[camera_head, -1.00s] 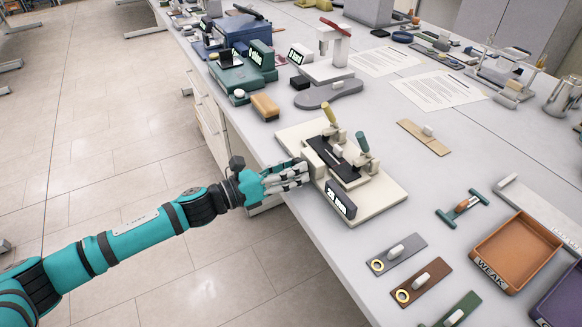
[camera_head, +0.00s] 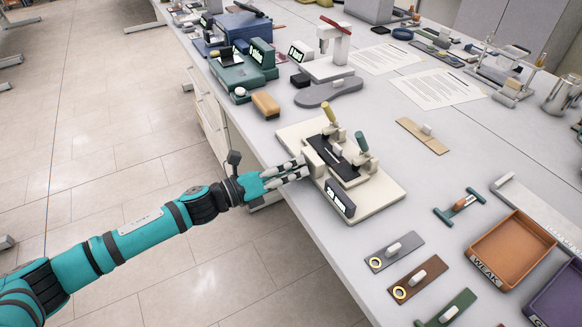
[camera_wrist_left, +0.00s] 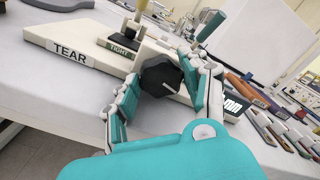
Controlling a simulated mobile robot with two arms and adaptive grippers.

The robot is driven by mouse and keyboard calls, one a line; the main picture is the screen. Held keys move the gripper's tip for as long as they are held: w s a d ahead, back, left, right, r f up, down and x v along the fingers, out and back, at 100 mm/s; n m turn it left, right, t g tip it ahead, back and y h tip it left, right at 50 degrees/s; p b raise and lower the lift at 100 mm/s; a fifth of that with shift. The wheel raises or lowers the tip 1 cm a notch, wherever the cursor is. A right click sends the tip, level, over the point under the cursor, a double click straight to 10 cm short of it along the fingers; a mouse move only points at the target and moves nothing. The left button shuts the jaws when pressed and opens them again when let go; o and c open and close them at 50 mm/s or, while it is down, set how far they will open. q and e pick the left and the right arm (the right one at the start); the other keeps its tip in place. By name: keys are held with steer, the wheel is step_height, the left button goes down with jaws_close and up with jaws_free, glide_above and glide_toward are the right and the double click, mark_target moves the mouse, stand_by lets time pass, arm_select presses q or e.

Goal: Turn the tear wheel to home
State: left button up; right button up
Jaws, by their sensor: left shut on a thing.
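The tear rig is a cream base (camera_head: 386,204) on the near table edge, with a black strip (camera_head: 334,160), a yellow-handled lever (camera_head: 329,115) and a green-handled lever (camera_head: 361,142). Its small black display (camera_head: 340,197) is hard to read. The dark faceted tear wheel (camera_wrist_left: 159,75) sits on the rig's side, with a white mark on its face. My left gripper (camera_head: 302,171) reaches the rig's left side. In the left wrist view, the left gripper (camera_wrist_left: 158,82) has its fingers on either side of the wheel, shut on it. The "TEAR" label (camera_wrist_left: 70,52) shows there. My right gripper is out of view.
Sample strips (camera_head: 394,250) and an orange tray marked "WEAK" (camera_head: 509,250) lie right of the rig. A tan block (camera_head: 265,104) and a grey sole-shaped base (camera_head: 328,92) stand behind it. Open floor lies left of the table.

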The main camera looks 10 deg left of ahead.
arm_select(q)
steer(key=o, duration=1.2)
steer(key=shift+c, duration=0.2)
steer(key=m+b, duration=0.1)
steer(key=m, duration=0.2)
steer(key=shift+f+b, duration=0.1)
steer(key=shift+b, duration=0.2)
steer(key=m+b, duration=0.1)
steer(key=m, duration=0.2)
steer(key=shift+m, duration=0.3)
steer(key=b+v, duration=0.4)
steer(key=v, duration=1.3)
steer(key=shift+s+m, duration=0.2)
steer(key=shift+m, duration=0.1)
